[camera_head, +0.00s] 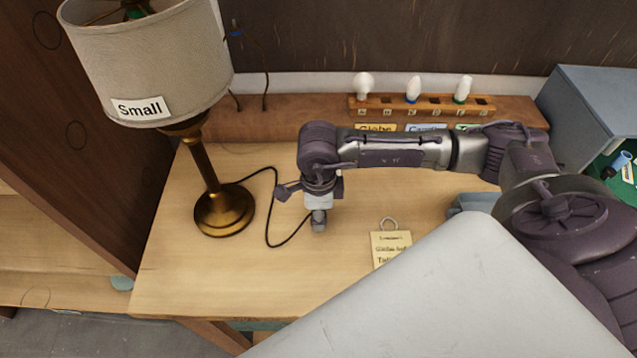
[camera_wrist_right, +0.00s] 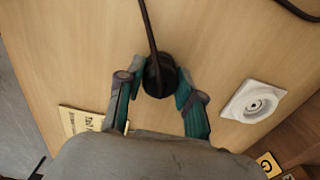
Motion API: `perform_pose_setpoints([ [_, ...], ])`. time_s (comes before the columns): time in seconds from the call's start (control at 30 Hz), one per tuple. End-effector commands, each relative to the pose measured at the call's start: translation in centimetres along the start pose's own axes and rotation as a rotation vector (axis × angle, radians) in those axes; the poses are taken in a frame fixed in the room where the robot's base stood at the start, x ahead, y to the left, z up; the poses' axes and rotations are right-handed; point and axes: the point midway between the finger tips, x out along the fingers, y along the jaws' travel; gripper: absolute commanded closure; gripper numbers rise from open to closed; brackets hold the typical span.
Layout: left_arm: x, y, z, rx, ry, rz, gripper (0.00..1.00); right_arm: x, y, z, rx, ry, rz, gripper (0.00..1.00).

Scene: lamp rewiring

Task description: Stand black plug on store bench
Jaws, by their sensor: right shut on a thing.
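The black plug (camera_wrist_right: 160,76) is between the fingertips of my right gripper in the wrist view, with its dark cord running up out of that picture. My right gripper (camera_head: 319,222) is shut on it, low over the wooden bench (camera_head: 180,270), right of the lamp base. In the head view the gripper hides the plug, and the cord (camera_head: 268,225) loops from the brass lamp (camera_head: 224,210) to it. I cannot tell whether the plug touches the bench. The gripper also shows in the wrist view (camera_wrist_right: 158,92). My left gripper is not in view.
A white round-centred fitting (camera_wrist_right: 253,102) lies on the bench near the gripper. A paper tag (camera_head: 390,247) lies right of it. A rack (camera_head: 440,112) with several bulbs stands at the back. A grey-blue box (camera_head: 590,110) is at the right. Bench front left is clear.

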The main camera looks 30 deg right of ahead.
Motion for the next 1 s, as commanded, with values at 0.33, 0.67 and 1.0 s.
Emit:
perform_pose_setpoints([
  [0.33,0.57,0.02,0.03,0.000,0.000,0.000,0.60,0.48,-0.01,0.00,0.000,0.000,0.000,0.98],
  [0.67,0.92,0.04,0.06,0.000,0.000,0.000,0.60,0.76,-0.01,0.00,0.000,0.000,0.000,0.59],
  [1.0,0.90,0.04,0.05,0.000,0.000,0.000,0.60,0.76,-0.01,0.00,0.000,0.000,0.000,0.35],
])
